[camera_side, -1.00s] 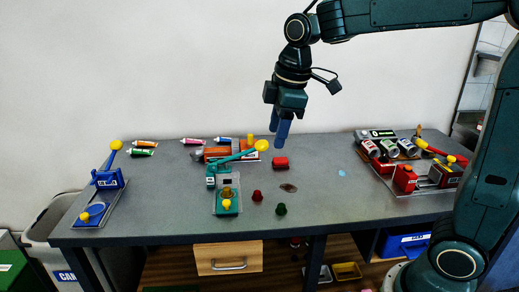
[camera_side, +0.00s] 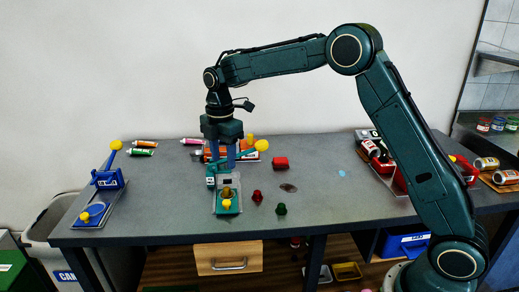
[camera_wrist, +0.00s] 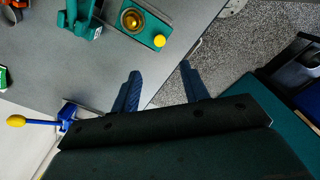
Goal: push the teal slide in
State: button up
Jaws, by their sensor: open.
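The teal slide (camera_side: 235,208) sticks out of the front of a teal fixture (camera_side: 211,173) on the grey table, with a yellow knob (camera_side: 226,204) at its front end and a round brass-coloured piece on it. In the wrist view the slide (camera_wrist: 146,35) is at the top, with its knob (camera_wrist: 160,41) at the outer end and the fixture's teal housing (camera_wrist: 78,20) to the left. My gripper (camera_side: 222,165) is open and empty above the fixture, partly covering its back in the side view. In the wrist view its fingers (camera_wrist: 160,82) are apart and clear of the slide.
A teal lever with a yellow ball (camera_side: 250,140) slants right from the fixture. A blue fixture (camera_side: 108,180) stands at the left. A red cylinder (camera_side: 280,163), a red piece (camera_side: 257,196) and a green piece (camera_side: 280,209) lie right of the slide.

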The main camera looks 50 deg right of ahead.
aim_at(227, 201)
jog(key=shift+f, duration=0.25)
notch_tip(227, 201, down, 14)
jog(key=shift+r, duration=0.25)
dwell(0.6)
grip_shut()
